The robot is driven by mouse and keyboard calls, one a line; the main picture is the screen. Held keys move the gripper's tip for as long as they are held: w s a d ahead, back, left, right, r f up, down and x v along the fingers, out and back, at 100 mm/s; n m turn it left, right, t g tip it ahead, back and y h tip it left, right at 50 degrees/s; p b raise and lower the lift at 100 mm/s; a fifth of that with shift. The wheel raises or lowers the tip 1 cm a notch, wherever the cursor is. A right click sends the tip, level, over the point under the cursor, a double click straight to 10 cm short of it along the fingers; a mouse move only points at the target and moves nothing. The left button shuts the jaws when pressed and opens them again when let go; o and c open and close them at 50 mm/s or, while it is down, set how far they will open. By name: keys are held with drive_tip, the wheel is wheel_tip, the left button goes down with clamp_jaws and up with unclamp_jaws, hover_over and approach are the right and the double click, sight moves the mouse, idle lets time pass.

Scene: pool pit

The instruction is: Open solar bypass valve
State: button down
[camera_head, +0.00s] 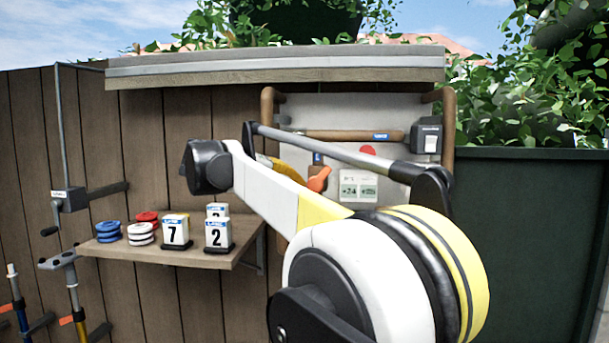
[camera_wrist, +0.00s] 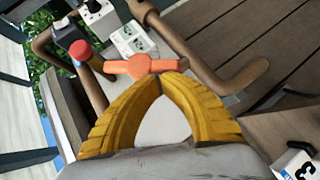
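The valve's orange lever handle (camera_head: 319,179) is in front of the grey panel (camera_head: 345,110) in the head view, partly hidden by my arm. In the wrist view the orange handle (camera_wrist: 140,66) lies crosswise just beyond my fingertips. My gripper (camera_wrist: 159,84) has two yellow curved fingers whose tips meet, with an open arch behind them. The tips are at or very close to the handle; whether they touch or pinch it is unclear. In the head view my yellow fingers (camera_head: 285,167) show only partly behind my arm. The valve body is mostly hidden.
Brown pipes (camera_head: 449,115) frame the panel, with a grey switch box (camera_head: 427,138) at its right and a label card (camera_head: 358,187) below. A wooden shelf (camera_head: 215,258) at left holds number blocks and discs. A dark green bin-like wall (camera_head: 520,240) stands right.

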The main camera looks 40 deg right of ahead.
drive_tip(key=shift+s+d+f+n+g+h+b, duration=0.1)
drive_tip(key=shift+f+n+g+h+b, duration=0.15)
drive_tip(key=shift+f+n+h+b, duration=0.35)
drive_tip(key=shift+s+d+f+n+g+h+b, duration=0.1)
drive_tip(key=shift+f+n+g+h+b, duration=0.15)
drive_tip(key=shift+n+h+b, duration=0.6)
drive_tip(key=shift+s+d+f+b, duration=0.15)
drive_tip(key=shift+b, duration=0.25)
idle(3.3)
